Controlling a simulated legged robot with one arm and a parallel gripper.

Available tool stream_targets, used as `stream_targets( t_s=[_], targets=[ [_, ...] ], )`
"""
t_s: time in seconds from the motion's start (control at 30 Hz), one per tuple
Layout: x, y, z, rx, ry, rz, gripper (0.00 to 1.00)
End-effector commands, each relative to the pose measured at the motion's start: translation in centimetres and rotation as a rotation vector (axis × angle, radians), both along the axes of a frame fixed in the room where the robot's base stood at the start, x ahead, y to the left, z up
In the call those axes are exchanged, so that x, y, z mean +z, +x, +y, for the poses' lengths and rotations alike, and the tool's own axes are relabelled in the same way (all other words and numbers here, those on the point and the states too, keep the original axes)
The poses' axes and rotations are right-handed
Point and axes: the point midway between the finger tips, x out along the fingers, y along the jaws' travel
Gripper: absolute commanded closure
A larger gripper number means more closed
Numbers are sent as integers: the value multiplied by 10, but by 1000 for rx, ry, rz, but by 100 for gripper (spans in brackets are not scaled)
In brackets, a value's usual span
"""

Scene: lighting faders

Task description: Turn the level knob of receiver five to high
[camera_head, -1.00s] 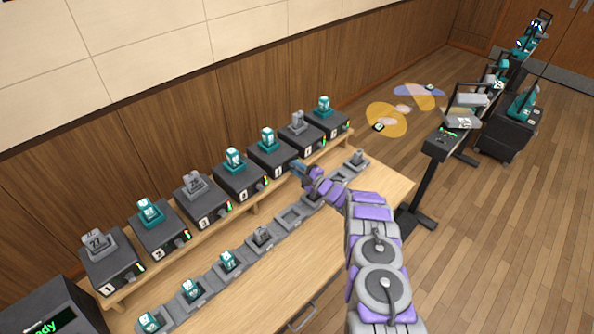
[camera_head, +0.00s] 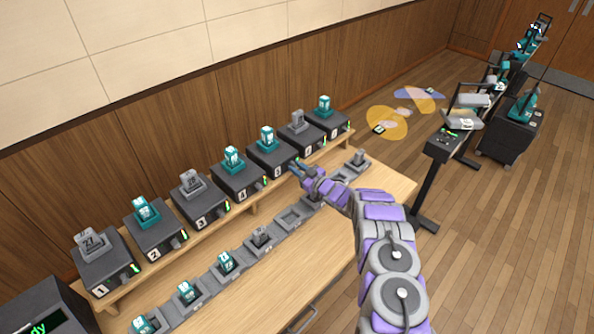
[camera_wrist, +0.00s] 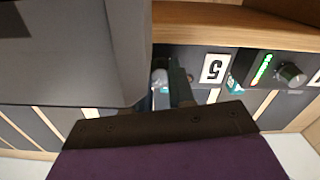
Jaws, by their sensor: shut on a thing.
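Receiver five (camera_head: 272,158) is a dark box on the wooden shelf with a teal pack docked on top. Its white label "5" (camera_wrist: 213,68) appears upside down in the wrist view. My gripper (camera_head: 294,169) is at the right part of its front face, shut on the level knob. The knob (camera_wrist: 160,78) is mostly hidden, with only a small light grey part visible beside a dark finger. The knob's setting and the level lights of receiver five are not clearly visible.
The neighbouring receiver's knob (camera_wrist: 290,75) and lit green level strip (camera_wrist: 262,68) are right of the label in the wrist view. A row of grey docking trays (camera_head: 291,217) runs along the table below the shelf. A dark stand (camera_head: 436,170) is to the right.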

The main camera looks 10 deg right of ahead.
Motion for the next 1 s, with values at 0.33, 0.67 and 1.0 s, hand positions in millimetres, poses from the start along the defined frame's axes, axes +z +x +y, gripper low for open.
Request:
stream_targets(
  t_s=[0.33, 0.67, 1.0],
  targets=[
    [-8, -2, -1, -6, 264, 205, 100],
    [-7, -3, 0, -6, 517, 389, 100],
    [-7, -4, 2, -7, 779, 578, 100]
  ],
)
